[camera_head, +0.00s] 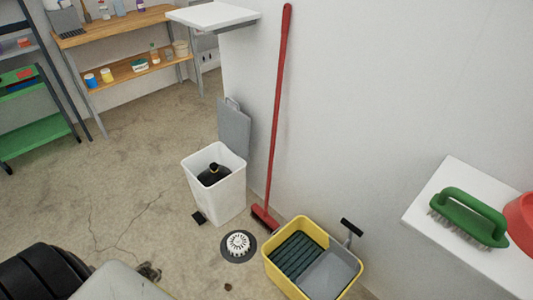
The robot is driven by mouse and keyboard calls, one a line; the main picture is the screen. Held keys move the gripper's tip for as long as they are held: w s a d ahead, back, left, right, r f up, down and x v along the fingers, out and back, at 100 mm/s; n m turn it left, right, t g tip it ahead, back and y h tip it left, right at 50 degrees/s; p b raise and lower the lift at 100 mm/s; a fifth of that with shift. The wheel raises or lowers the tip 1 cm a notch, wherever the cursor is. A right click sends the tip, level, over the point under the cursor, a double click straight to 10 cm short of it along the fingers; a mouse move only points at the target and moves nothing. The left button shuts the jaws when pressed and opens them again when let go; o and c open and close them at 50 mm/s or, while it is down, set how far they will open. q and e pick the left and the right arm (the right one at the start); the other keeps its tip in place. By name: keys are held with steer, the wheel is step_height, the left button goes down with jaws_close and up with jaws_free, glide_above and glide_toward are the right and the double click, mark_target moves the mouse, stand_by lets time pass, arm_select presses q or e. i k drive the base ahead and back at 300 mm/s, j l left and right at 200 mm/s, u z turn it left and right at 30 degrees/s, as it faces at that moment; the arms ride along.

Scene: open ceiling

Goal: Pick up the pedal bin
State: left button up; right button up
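The pedal bin (228,203) stands upright on the concrete floor near the wall, in the middle of the head view. It is white and square, and its grey lid (235,128) is raised at the back. A dark, rounded object with a narrow top (213,175) lies inside it. A small black pedal (198,217) sticks out at its front foot. Dark ribbed and pale grey parts, probably mine, show at the bottom left, apart from the bin. I cannot make out either gripper's fingers.
A red broom (276,110) leans on the wall just right of the bin. A round floor drain (238,245) and a yellow mop bucket (271,262) stand in front. A wall shelf (466,258) holds a green brush (467,217). Floor left of the bin is clear.

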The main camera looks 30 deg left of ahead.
mark_target(221, 202)
steer(key=i+j+z, duration=0.15)
steer(key=j+z, duration=0.15)
steer(key=j, duration=0.85)
steer(key=j+z, duration=0.35)
steer(key=j, duration=0.8)
steer(key=i, duration=0.05)
